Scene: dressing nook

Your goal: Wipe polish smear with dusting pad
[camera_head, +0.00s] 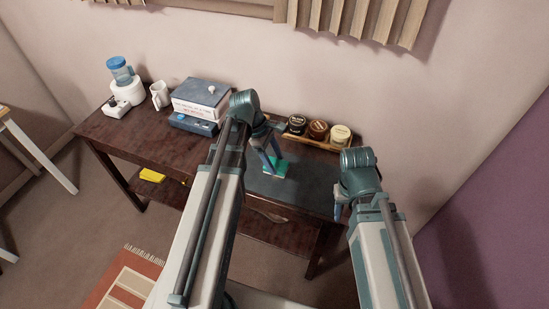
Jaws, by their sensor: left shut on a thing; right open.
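My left gripper (270,157) points down over the desk and is shut on a green dusting pad (279,169). The pad is at the dark mat (305,193) on the desk top; I cannot tell whether it presses on it. My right gripper (340,208) is open and empty near the right end of the desk, partly hidden by its own arm. I cannot make out a polish smear; the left arm and gripper hide part of the mat.
Polish jars (318,130) stand in a wooden tray (349,148) at the back of the dark desk (125,135). Stacked boxes (200,97), a white mug (159,95) and a white appliance with a blue-topped container (125,85) stand left. A yellow item (152,175) lies below.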

